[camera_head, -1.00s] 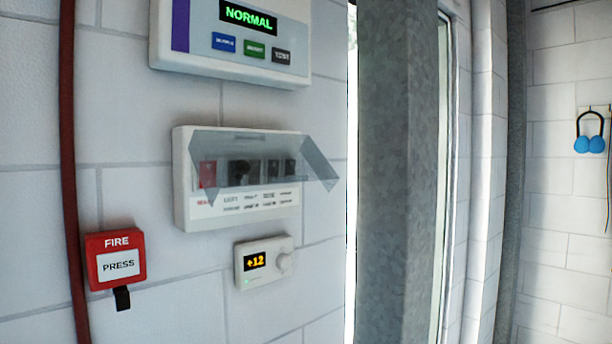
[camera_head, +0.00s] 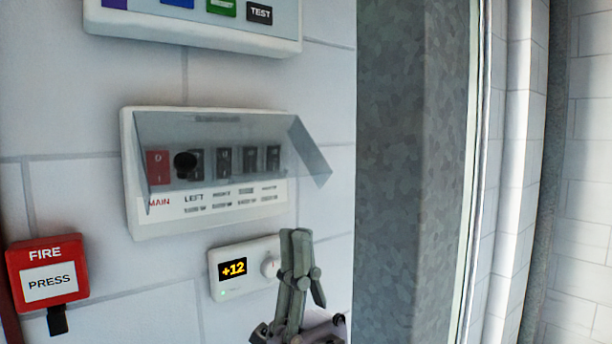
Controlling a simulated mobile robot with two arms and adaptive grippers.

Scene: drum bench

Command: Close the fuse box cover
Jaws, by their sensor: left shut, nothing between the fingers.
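The fuse box (camera_head: 150,216) is a white box on the wall, left of centre in the head view. Its clear grey cover (camera_head: 312,155) is raised and juts out from the box, tilted, with the switches showing behind and below it. A dark round knob (camera_head: 185,163) shows near the red main switch (camera_head: 158,167). My left gripper (camera_head: 297,236) points up from the bottom, below and right of the box, in front of the thermostat's right end. It is shut and empty, apart from the cover. My right gripper is not in view.
A thermostat (camera_head: 232,268) reading +12 is just below the fuse box. A red fire call box (camera_head: 47,270) is at the lower left. A panel with buttons (camera_head: 200,27) is above. A grey mottled column (camera_head: 405,170) stands to the right.

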